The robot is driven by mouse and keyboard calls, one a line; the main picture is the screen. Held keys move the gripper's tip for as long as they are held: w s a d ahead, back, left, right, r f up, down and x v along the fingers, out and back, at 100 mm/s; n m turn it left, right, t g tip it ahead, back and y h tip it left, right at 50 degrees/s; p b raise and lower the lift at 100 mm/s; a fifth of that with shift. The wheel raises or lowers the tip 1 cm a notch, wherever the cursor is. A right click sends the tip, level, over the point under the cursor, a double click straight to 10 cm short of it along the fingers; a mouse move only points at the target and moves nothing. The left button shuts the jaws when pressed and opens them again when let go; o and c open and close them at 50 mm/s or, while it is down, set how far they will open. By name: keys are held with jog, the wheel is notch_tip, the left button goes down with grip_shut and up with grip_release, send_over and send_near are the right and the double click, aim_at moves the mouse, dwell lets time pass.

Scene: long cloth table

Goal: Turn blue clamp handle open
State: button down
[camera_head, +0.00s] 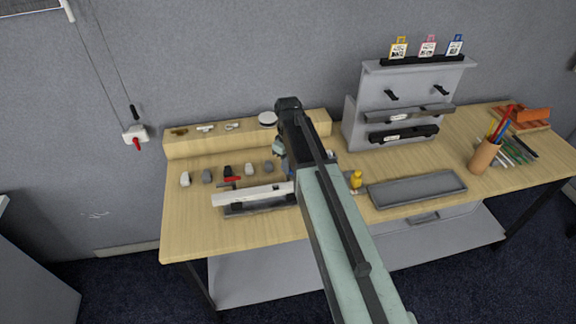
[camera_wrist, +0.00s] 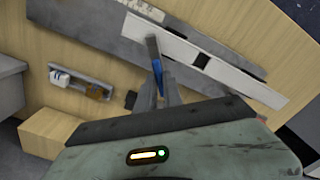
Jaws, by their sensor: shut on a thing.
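The blue clamp handle (camera_wrist: 154,62) shows as a narrow upright blue strip in the wrist view, beside a long white bar (camera_wrist: 222,72). My gripper (camera_wrist: 163,88) is shut on the handle, with its fingers close around the lower part. In the head view the white bar (camera_head: 250,194) lies on a grey base (camera_head: 258,208) at the table's front. A red handle (camera_head: 231,179) stands at its left part. My arm covers the bar's right end, the blue handle and my fingertips in the head view.
Several small grey and white pieces (camera_head: 207,176) stand behind the bar. A raised wooden shelf (camera_head: 220,143) runs along the back. A yellow figure (camera_head: 356,179), a grey tray (camera_head: 417,190) and a tool stand (camera_head: 412,105) are to the right. The table's front left corner (camera_head: 190,240) is clear.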

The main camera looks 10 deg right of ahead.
jog(key=n, duration=0.5)
jog(key=shift+n, duration=0.3)
jog(key=n, duration=0.4)
jog(key=shift+n, duration=0.3)
jog(key=c, duration=1.5)
grip_release()
notch_tip(320, 180, up, 8)
jog(key=p, duration=0.8)
